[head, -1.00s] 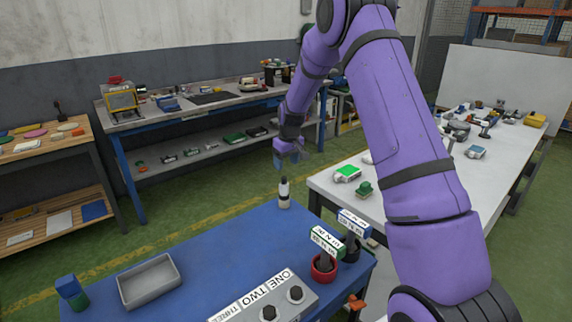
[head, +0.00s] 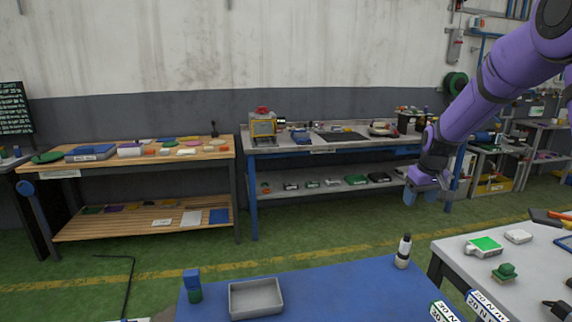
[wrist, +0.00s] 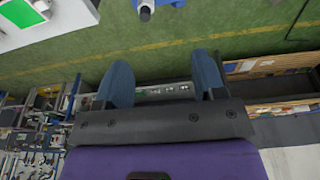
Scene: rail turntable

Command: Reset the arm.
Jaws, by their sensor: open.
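My purple arm reaches in from the upper right of the head view. My gripper (head: 425,190) hangs in the air above the floor, past the far right corner of the blue table (head: 335,285). In the wrist view the two blue fingers (wrist: 162,85) are well apart with nothing between them. The gripper touches nothing that I can see.
On the blue table stand a grey tray (head: 232,301), a blue-and-green block stack (head: 193,287) and a white-and-black bottle (head: 403,252). A white table (head: 461,257) is at the right. Workbenches line the wall. Green floor (head: 150,270) lies open between.

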